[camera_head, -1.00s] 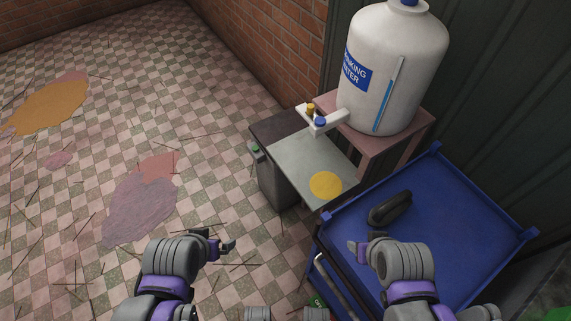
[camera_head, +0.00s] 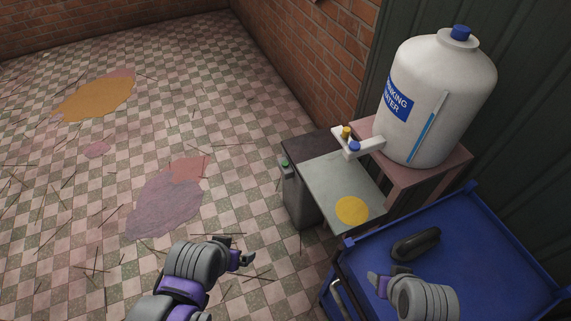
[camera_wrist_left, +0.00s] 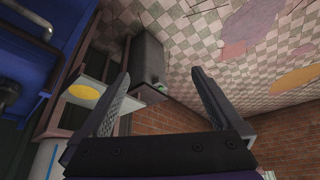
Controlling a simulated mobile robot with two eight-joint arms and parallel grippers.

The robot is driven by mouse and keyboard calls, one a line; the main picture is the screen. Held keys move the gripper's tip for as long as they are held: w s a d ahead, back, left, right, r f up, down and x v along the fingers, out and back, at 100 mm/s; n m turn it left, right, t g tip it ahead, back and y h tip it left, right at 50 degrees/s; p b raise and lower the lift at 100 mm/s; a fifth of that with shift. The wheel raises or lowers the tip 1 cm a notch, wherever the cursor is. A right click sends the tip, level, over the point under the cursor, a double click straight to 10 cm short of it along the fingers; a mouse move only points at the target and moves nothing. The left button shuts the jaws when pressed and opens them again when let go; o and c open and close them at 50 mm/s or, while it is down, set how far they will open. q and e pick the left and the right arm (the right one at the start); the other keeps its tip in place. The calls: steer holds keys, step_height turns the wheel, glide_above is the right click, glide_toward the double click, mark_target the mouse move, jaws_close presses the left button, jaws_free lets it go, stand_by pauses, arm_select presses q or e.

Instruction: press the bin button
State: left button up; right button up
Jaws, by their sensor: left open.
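The dark grey bin (camera_head: 296,195) stands on the tiled floor beside a small grey-topped table. A small green button (camera_head: 284,162) sits at its upper left edge. In the left wrist view the bin (camera_wrist_left: 147,57) shows between my fingers, with the green button (camera_wrist_left: 163,86) near its lower right corner. My left gripper (camera_head: 243,259) is open and empty, left of and nearer than the bin, apart from it. Its two fingers are spread in the left wrist view (camera_wrist_left: 160,76). My right gripper (camera_head: 378,282) is over the blue cart; its jaw opening is unclear.
The grey table (camera_head: 335,182) bears a yellow disc (camera_head: 352,211). A white water tank (camera_head: 435,100) with a tap stands behind it. A blue cart (camera_head: 470,235) holding a black object (camera_head: 415,243) fills the right. Floor on the left is open, with flat stains and thin sticks.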

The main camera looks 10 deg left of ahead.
arm_select(q)
jaws_close()
stand_by(0.4)
stand_by(1.3)
